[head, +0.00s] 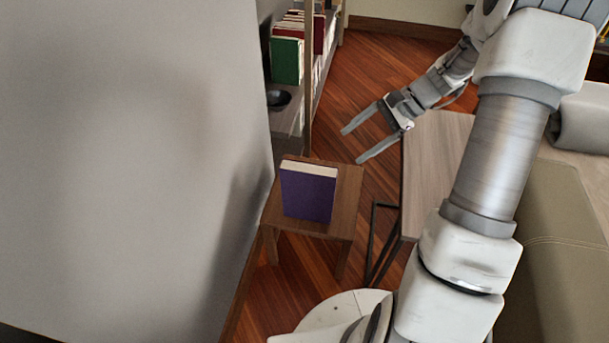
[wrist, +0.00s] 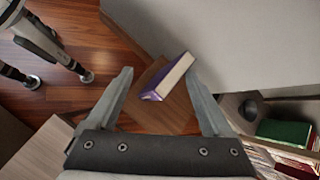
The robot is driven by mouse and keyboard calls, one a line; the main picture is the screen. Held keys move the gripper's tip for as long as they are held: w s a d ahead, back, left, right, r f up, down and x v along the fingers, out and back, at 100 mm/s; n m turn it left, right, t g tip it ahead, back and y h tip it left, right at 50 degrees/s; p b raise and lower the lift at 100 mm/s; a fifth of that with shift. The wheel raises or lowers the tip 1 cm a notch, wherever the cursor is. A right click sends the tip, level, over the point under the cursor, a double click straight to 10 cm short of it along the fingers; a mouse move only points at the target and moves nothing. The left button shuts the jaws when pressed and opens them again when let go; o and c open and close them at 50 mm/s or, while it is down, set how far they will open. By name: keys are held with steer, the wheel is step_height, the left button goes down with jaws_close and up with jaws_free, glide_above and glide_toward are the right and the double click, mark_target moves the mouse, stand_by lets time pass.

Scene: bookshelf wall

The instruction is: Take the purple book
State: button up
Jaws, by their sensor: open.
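The purple book (head: 308,194) stands upright on a small wooden stool (head: 343,212), its pale page edges facing up. In the wrist view the purple book (wrist: 167,78) appears beyond and between the two fingers, on the stool top (wrist: 155,118). My gripper (head: 350,145) is open and empty, above and to the right of the book in the head view, apart from it. The gripper also shows in the wrist view (wrist: 160,83), with its fingers spread wide. The underside of the book is hidden.
A grey wall (head: 130,150) stands close to the left of the stool. A bookshelf (head: 308,80) behind holds a green book (head: 286,60), red books and a dark bowl (head: 278,99). A wooden table (head: 430,150) and sofa (head: 560,240) are at right. Open floor lies behind the stool.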

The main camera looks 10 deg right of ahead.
steer(key=w+d+f+m+t+y, duration=0.15)
steer(key=d+f+m, duration=0.25)
steer(key=f, duration=0.4)
steer(key=w+d+f+m+t+y, duration=0.1)
steer(key=d+f+m+t+y, duration=0.2)
steer(key=f, duration=0.5)
steer(key=m+b, duration=0.1)
steer(key=b, duration=0.1)
glide_toward(315, 177)
steer(key=shift+h, duration=0.25)
steer(key=w+a+f, duration=0.1)
steer(key=w+f, duration=0.1)
steer(key=w+a+f, duration=0.1)
steer(key=a+f, duration=0.1)
steer(key=shift+w+a+f, duration=0.15)
steer(key=shift+w+f, duration=0.15)
steer(key=shift+w, duration=0.05)
steer(key=shift+b+x, duration=0.4)
steer(key=shift+x, duration=2.35)
steer(key=shift+s+r, duration=0.1)
steer(key=shift+c, duration=0.3)
jaws_close()
steer(key=shift+r, duration=0.15)
